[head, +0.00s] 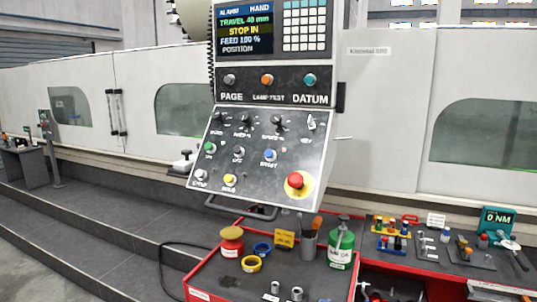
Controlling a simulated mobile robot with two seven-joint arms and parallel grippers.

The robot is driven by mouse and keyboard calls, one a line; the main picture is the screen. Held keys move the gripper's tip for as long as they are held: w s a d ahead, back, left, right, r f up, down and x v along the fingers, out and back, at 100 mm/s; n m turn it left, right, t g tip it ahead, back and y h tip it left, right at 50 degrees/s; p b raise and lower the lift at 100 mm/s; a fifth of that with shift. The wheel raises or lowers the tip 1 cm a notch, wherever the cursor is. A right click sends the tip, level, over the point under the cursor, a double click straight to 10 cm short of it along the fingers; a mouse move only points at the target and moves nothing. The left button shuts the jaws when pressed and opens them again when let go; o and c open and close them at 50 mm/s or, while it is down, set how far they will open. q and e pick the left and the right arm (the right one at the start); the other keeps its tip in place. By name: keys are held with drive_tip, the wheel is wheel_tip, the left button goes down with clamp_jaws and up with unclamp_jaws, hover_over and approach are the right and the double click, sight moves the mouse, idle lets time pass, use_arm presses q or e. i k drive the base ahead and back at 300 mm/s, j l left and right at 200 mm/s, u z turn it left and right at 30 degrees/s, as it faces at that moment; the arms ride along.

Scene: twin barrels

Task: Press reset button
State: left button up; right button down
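The control panel (258,178) stands in the middle of the head view, tilted back, with a screen above it. A blue button (269,156) sits near its middle. The small label under it may read "RESET", but it is too blurred to be sure. Around it are a green button (210,148), a black button (239,152), a white button (202,175), a yellow button (230,180) and a large red mushroom button (295,181) on a yellow ring. Neither of my grippers is in view, and nothing covers the buttons.
The screen (245,32) shows "STOP IN" in yellow. Below it are PAGE, LAMP TEST and DATUM buttons. A handle bar (240,208) runs under the panel. A red-edged cart (205,275) with jars and a green bottle (341,245) stands in front. Dark steps (80,225) lie left.

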sight(268, 153)
drive_tip(key=i+j+z, duration=0.1)
drive_tip(key=i+j, duration=0.15)
drive_tip(key=i+j+z, duration=0.25)
drive_tip(key=i+j, duration=0.2)
drive_tip(key=j, duration=0.15)
drive_tip(key=i+j+z, duration=0.25)
drive_tip(key=j, duration=0.4)
drive_tip(key=i+j+z, duration=0.1)
drive_tip(key=i+j, duration=0.2)
drive_tip(key=i+j+z, duration=0.15)
drive_tip(key=j, duration=0.25)
drive_tip(key=i+j+z, duration=0.1)
drive_tip(key=j, duration=0.3)
